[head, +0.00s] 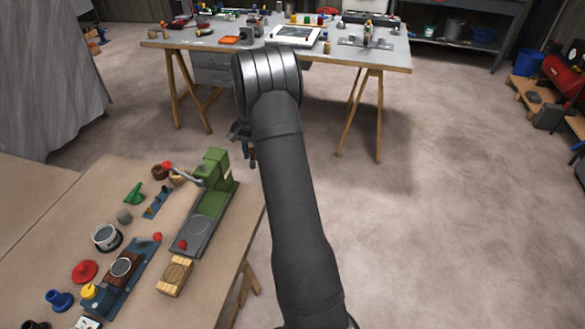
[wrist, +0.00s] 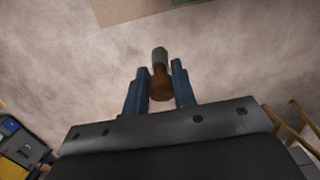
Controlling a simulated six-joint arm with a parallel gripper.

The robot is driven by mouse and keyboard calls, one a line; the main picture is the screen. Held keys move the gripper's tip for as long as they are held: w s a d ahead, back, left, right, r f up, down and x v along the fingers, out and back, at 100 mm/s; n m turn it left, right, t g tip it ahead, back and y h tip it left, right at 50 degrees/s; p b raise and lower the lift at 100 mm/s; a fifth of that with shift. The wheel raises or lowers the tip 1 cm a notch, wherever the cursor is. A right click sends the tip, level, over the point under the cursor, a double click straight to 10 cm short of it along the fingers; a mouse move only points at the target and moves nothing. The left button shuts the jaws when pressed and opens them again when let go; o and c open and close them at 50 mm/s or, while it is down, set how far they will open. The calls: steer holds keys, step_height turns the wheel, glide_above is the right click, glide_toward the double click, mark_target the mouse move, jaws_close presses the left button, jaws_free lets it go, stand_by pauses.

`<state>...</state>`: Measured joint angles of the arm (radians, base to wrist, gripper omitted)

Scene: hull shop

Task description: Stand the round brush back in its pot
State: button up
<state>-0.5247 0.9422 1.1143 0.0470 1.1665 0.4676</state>
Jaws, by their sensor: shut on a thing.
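My gripper (wrist: 160,68) is shut on the round brush (wrist: 160,83), which has a brown handle part and a grey end pointing away from my wrist. In the wrist view, bare floor lies behind the brush. In the head view my gripper (head: 242,133) is mostly hidden behind my arm, off the near bench's far right corner. A white-rimmed round pot (head: 106,237) stands on the near bench, and a small brown round container (head: 160,172) stands farther back. I cannot tell which is the brush's pot.
The near bench (head: 225,265) carries a green press (head: 213,170), a wooden block (head: 174,277), a red disc (head: 84,271) and a blue piece (head: 59,300). A cluttered far table (head: 395,59) stands behind. Open floor (head: 440,200) lies to the right.

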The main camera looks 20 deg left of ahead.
steer(key=s+a+r+n, duration=0.15)
steer(key=s+a, duration=0.25)
steer(key=a, duration=0.6)
steer(key=s+a+r, duration=0.3)
steer(key=s+a, duration=0.1)
steer(key=a, duration=0.5)
steer(key=s+a+r+n+t, duration=0.15)
steer(key=s+a+n, duration=0.25)
steer(key=s+a, duration=0.8)
steer(key=s+f+n+y, duration=0.1)
steer(key=s+f+n, duration=0.15)
steer(key=s, duration=0.85)
steer(key=shift+n+t, duration=0.25)
steer(key=shift+n, duration=0.15)
steer(key=shift+w+a+f, duration=0.1)
steer(key=shift+f, duration=1.1)
steer(key=shift+a+f, duration=0.1)
steer(key=shift+f, duration=1.1)
steer(key=shift+f, duration=0.55)
steer(key=o, duration=0.7)
steer(key=shift+r, duration=0.1)
